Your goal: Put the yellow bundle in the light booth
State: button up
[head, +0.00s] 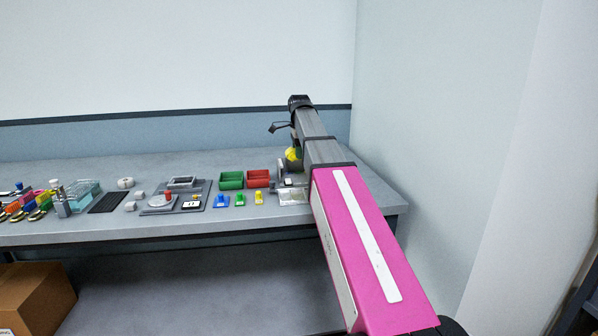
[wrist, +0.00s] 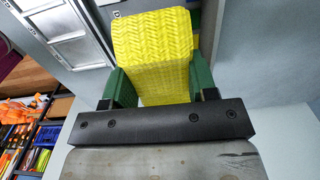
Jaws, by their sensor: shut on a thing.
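The yellow bundle (wrist: 155,45) has a woven, braided-looking surface. In the wrist view it sits between the green finger pads of my gripper (wrist: 157,82), which is shut on it. In the head view the bundle (head: 293,154) shows as a small yellow patch beside my arm, above the right end of the bench; my arm hides part of that area. A grey item with a pale, clear-looking tray (head: 293,196) stands below it, partly hidden by my arm. I cannot tell for certain whether this is the light booth.
On the bench (head: 120,228) stand a green bin (head: 231,180), a red bin (head: 258,178), small blue, green and yellow pieces in front, and a grey device (head: 160,202). A wall rises close on the right. A cardboard box (head: 35,296) is on the floor.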

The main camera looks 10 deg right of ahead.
aim_at(299, 177)
notch_tip(299, 177, down, 7)
jog(key=shift+f, duration=0.2)
jog(key=shift+f, duration=0.1)
jog(key=o, duration=0.9)
notch_tip(299, 177, up, 12)
jog(key=shift+r, duration=0.1)
dwell(0.4)
